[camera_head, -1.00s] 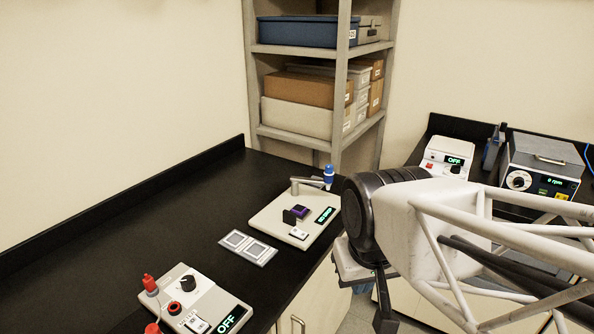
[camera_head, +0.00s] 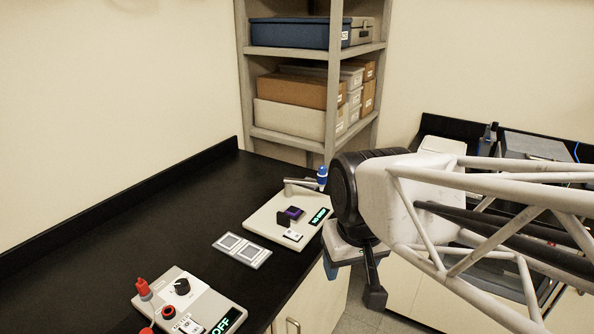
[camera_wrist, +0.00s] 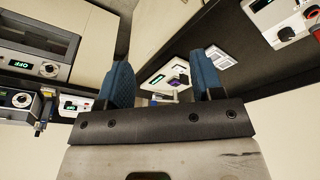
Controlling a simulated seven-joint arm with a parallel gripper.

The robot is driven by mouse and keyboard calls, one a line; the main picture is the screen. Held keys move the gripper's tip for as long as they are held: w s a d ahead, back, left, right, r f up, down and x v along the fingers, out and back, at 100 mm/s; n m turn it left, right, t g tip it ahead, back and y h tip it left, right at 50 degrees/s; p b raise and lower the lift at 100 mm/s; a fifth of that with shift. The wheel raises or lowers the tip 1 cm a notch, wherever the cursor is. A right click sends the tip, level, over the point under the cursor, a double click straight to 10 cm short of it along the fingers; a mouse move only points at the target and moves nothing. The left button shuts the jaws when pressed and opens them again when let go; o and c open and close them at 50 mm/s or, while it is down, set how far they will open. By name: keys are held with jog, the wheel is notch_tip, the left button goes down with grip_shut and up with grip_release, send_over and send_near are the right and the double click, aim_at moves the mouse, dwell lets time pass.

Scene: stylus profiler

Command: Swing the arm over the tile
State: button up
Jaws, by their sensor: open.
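The stylus profiler (camera_head: 268,224) is a pale flat base on the black bench, with a lit green display at its right. A purple tile (camera_head: 294,212) sits on it beside a small black block. The profiler's grey swing arm (camera_head: 300,184) lies along the back edge, with a blue knob (camera_head: 322,176) at its right end. My gripper (camera_wrist: 160,88) is open and empty, with blue fingers apart; the profiler (camera_wrist: 172,74) shows between them at a distance in the wrist view. In the head view my wrist is right of the profiler, past the bench's front edge.
A grey plate with two square frames (camera_head: 242,250) lies left of the profiler. A control box with red knobs and an OFF display (camera_head: 188,304) is nearer. A shelf with boxes (camera_head: 298,90) stands behind. More instruments stand on the right bench, partly behind my arm.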

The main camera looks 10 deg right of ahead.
jog(key=w+d+r+n, duration=0.1)
jog(key=w+d+r, duration=0.15)
jog(key=w, duration=1.05)
jog(key=n+g, duration=0.3)
send_over(323, 174)
jog(key=f, duration=0.7)
jog(key=shift+w, duration=0.25)
jog(key=shift+w+d+f, duration=0.15)
jog(key=shift+w+f, duration=0.1)
jog(key=shift+w, duration=0.1)
jog(key=shift+f, duration=0.1)
jog(key=shift+f, duration=3.8)
grip_shut()
